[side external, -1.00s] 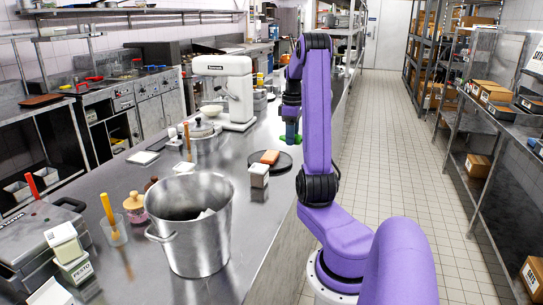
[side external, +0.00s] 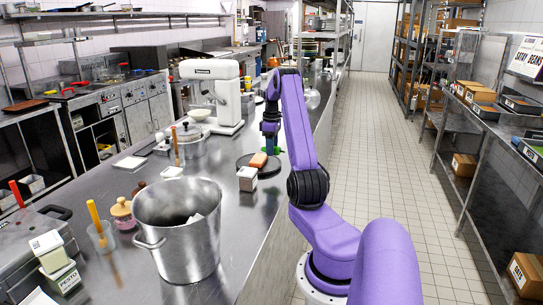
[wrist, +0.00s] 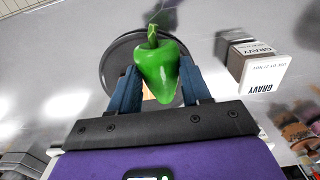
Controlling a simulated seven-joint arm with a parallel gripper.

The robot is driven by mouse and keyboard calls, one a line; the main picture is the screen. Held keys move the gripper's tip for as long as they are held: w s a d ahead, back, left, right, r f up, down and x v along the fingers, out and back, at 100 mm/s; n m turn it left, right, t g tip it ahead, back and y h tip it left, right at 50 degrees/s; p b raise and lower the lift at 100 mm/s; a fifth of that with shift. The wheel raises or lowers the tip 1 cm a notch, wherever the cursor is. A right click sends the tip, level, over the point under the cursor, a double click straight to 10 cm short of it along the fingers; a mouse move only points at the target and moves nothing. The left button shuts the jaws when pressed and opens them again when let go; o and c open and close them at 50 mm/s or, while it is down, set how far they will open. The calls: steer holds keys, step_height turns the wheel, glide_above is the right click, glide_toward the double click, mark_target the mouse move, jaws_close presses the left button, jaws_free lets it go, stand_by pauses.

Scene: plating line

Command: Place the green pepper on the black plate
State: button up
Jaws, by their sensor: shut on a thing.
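My gripper (wrist: 160,88) is shut on the green pepper (wrist: 157,68), which sits between its two blue fingers in the wrist view. The gap between pepper and plate is hard to judge.
A white gravy box (wrist: 262,76) stands beside the plate; it also shows in the side external view (side external: 247,180). A large steel pot (side external: 178,235) stands nearer the camera. A white mixer (side external: 212,98) and a lidded pot (side external: 190,142) stand farther back.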

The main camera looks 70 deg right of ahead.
steer(key=shift+w+d+f, duration=0.25)
steer(key=shift+d+f, duration=0.15)
steer(key=shift+f, duration=1.65)
steer(key=shift+f, duration=0.1)
steer(key=o, duration=1)
steer(key=shift+o, duration=0.2)
step_height(320, 180, up, 12)
steer(key=shift+a+r, duration=0.1)
steer(key=shift+r, duration=0.05)
